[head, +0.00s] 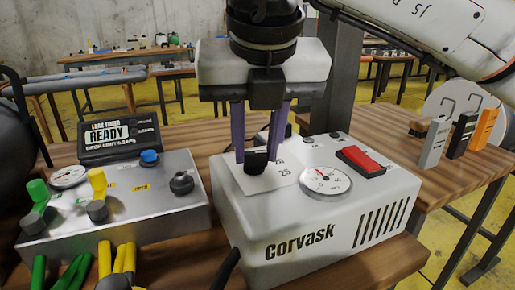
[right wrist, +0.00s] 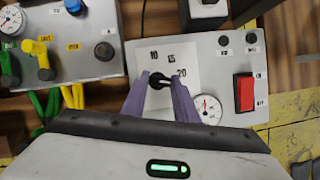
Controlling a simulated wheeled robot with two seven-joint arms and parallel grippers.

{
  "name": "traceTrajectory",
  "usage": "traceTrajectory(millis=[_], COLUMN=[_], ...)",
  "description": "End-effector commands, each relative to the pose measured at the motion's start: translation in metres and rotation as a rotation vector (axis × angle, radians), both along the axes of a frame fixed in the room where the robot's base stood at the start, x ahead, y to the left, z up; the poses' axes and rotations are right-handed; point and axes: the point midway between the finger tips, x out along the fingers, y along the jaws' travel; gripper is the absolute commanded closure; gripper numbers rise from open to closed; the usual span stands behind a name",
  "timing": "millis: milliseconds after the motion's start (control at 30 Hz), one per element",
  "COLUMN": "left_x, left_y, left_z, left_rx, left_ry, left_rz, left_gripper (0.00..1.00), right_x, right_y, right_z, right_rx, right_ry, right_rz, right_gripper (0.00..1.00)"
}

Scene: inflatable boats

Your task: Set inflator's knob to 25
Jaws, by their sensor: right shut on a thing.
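The inflator is a white box marked Corvask (head: 300,248), standing on the wooden table; its top also shows in the right wrist view (right wrist: 215,92). Its small black knob (head: 256,164) sits on a pale dial plate, and it also shows in the right wrist view (right wrist: 158,82). My right gripper (head: 257,155) points down from above, its purple fingers shut on the knob from both sides. The numbers 10, 15 and 20 show around the knob in the right wrist view; 25 shows beside it in the head view. I cannot read the knob's setting surely. My left gripper is out of view.
A round gauge (head: 326,181) and a red switch (head: 361,160) are on the inflator's top. A grey metal box (head: 150,212) with coloured valves and hoses stands close at left, a black READY display (head: 118,141) behind it. Several upright blocks stand at the right.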

Motion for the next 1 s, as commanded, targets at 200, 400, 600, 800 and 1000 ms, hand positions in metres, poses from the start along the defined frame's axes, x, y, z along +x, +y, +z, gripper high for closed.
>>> traceTrajectory(millis=[200,400,600,800,1000], left_x=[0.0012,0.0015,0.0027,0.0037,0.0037], left_y=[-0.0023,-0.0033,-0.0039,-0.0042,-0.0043], left_z=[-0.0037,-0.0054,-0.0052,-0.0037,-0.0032], left_rx=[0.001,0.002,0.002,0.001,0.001], left_ry=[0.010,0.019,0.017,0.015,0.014], left_rz=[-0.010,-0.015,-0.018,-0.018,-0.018], left_gripper=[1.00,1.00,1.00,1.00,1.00], right_x=[-0.0004,-0.0006,-0.0005,-0.0005,-0.0005], right_y=[0.0016,0.0019,0.0021,0.0020,0.0020], right_z=[0.0005,0.0003,0.0008,0.0009,0.0008], right_rx=[0.000,0.000,0.002,0.002,0.002], right_ry=[-0.002,-0.001,-0.001,0.000,0.000], right_rz=[-0.144,-0.227,-0.266,-0.274,-0.274], right_gripper=[0.95,0.95,0.95,0.95,0.95])
